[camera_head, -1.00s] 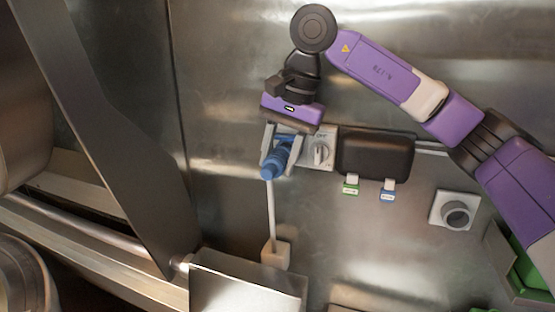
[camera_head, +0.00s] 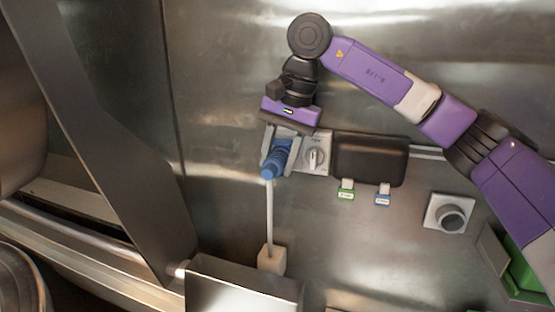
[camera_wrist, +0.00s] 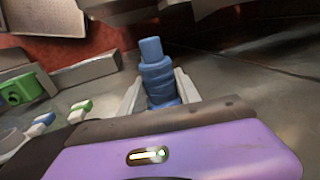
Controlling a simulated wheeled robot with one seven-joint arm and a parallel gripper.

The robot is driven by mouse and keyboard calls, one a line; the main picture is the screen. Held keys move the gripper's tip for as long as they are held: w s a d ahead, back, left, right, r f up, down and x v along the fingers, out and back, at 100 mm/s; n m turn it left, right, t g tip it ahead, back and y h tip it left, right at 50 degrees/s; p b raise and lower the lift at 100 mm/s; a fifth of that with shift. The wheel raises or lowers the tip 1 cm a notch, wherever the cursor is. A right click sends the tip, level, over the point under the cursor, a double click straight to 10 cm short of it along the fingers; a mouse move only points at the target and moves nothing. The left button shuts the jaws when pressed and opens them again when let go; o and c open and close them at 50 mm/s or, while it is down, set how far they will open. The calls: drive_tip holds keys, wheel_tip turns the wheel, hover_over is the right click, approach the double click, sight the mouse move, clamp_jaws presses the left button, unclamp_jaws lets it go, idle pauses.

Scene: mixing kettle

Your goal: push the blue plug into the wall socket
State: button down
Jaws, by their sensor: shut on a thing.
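The blue plug (camera_head: 275,163) is a ribbed blue cylinder in front of the steel wall, beside the switch box. My gripper (camera_head: 279,152) is shut on it, with a pale finger on each side. In the wrist view the plug (camera_wrist: 158,75) stands between the fingers of my gripper (camera_wrist: 160,90), its narrower end pointing away from the purple palm. A grey wall unit with a rotary switch (camera_head: 315,157) is just right of the plug. A round grey fitting on a white plate (camera_head: 451,216) is at lower right; I cannot tell whether it is the socket. Any opening behind my gripper is hidden.
A white cord or rod (camera_head: 269,215) runs from below the plug to a beige block (camera_head: 271,260). A dark box (camera_head: 369,160) is right of the switch, with a green tag (camera_head: 346,190) and a blue tag (camera_head: 383,195) below. A metal box (camera_head: 243,285) stands below.

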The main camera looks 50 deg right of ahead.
sight(281, 153)
drive_tip(key=shift+w+d, duration=0.15)
drive_tip(key=shift+d, duration=0.15)
idle(0.5)
drive_tip(key=shift+c, duration=1.4)
unclamp_jaws()
drive_tip(key=shift+r, duration=0.2)
drive_tip(key=shift+p+v, duration=1.9)
drive_tip(key=shift+v, duration=1.5)
drive_tip(key=shift+f, duration=0.1)
